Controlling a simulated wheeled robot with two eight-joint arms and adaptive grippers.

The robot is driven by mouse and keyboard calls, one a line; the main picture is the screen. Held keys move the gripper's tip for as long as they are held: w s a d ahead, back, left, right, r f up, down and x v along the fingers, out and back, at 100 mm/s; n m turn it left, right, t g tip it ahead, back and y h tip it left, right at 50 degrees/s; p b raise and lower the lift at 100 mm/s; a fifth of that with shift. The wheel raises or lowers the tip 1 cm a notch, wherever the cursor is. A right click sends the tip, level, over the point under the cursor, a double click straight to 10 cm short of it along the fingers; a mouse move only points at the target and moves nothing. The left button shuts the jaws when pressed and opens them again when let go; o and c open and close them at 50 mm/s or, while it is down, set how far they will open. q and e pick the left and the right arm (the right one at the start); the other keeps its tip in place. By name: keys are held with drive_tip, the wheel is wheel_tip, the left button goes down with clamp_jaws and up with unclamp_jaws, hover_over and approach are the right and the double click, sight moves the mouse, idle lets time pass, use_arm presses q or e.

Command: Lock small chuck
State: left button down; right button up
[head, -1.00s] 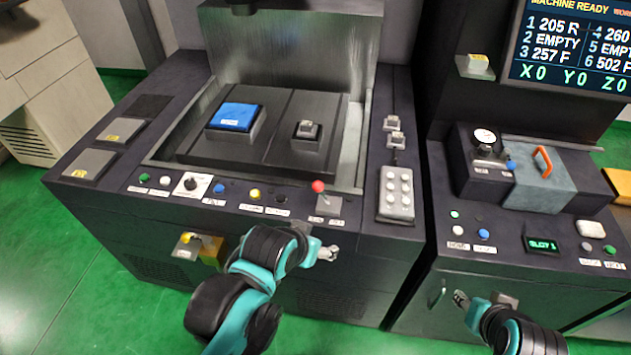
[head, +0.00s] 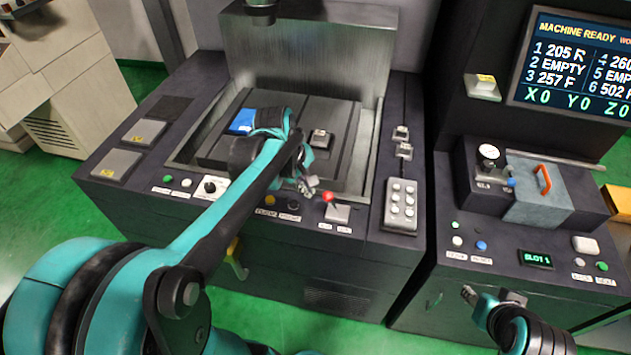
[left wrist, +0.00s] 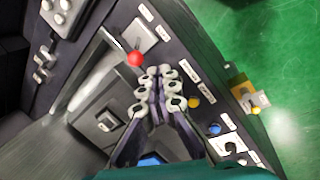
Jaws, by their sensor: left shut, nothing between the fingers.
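The small chuck (head: 321,138) looks like a dark block with a light grey top, on the right of the machine's work table; it also shows in the left wrist view (left wrist: 106,122). A lever with a red ball knob (head: 328,196) stands on a grey plate (head: 338,212) at the front panel; the knob also shows in the left wrist view (left wrist: 135,58). My left gripper (head: 307,187) is shut and empty above the front panel, just left of the knob; its fingertips (left wrist: 158,88) appear close to it, contact unclear. My right gripper (head: 470,293) is low at right, its fingers too small to judge.
A blue block (head: 242,121) sits left of the chuck, partly behind my left arm. Front-panel buttons include a yellow one (head: 270,201). A grey button pad (head: 401,203) is right of the lever. A cabinet with an orange handle (head: 543,177) stands at right.

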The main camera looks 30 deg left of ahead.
use_arm(q)
drive_tip(key=w+a+n+g+h+p, duration=0.1)
drive_tip(key=w+a+n+h+p, duration=0.1)
drive_tip(key=w+a+n+p, duration=0.2)
drive_tip(key=a+n, duration=0.3)
drive_tip(key=shift+w+a+f+n+g, duration=0.15)
drive_tip(key=shift+a+f+n+g, duration=0.15)
drive_tip(key=shift+a+n, duration=0.1)
use_arm(e)
wheel_tip(320, 180, up, 5)
drive_tip(key=shift+r, duration=0.1)
use_arm(q)
drive_tip(key=b, duration=0.2)
approach(332, 204)
drive_tip(key=f, duration=0.1)
drive_tip(key=a+f, duration=0.1)
drive_tip(key=f, duration=0.1)
drive_tip(key=a+f, duration=0.1)
drive_tip(key=shift+a+f, duration=0.1)
drive_tip(key=shift+f, duration=0.3)
use_arm(e)
drive_tip(key=shift+f, duration=0.85)
use_arm(q)
drive_tip(key=shift+r+p, duration=0.1)
drive_tip(key=shift+p, duration=0.2)
